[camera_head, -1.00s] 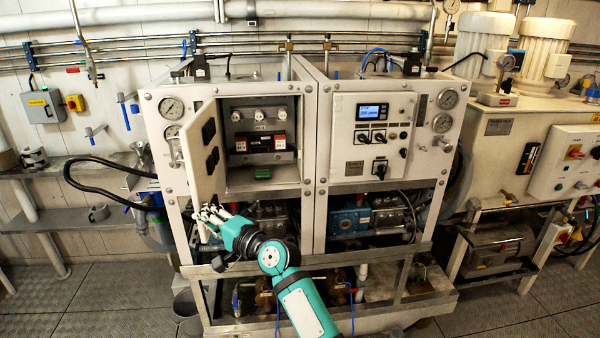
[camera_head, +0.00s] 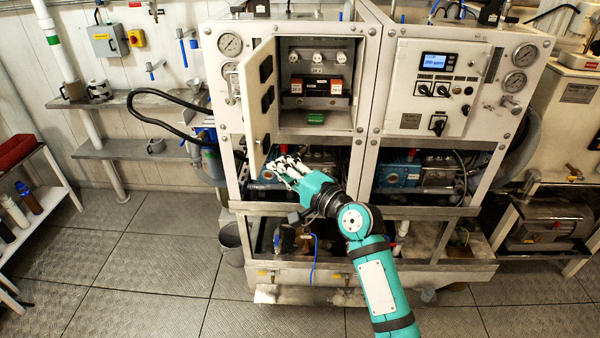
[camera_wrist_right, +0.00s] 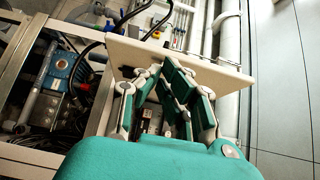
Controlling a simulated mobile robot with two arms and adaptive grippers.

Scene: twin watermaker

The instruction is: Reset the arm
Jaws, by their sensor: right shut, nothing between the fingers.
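My right gripper (camera_head: 284,167) is shut and empty. My right arm reaches in from the bottom right. My left gripper is not in view.
The open cabinet (camera_head: 317,85) holds switches and a black and red block. The control panel (camera_head: 436,88) with a lit display is to its right. A metal frame rail (camera_head: 430,211) runs below the gripper. A shelf rack (camera_head: 40,200) stands far left, with clear floor (camera_head: 150,240) between.

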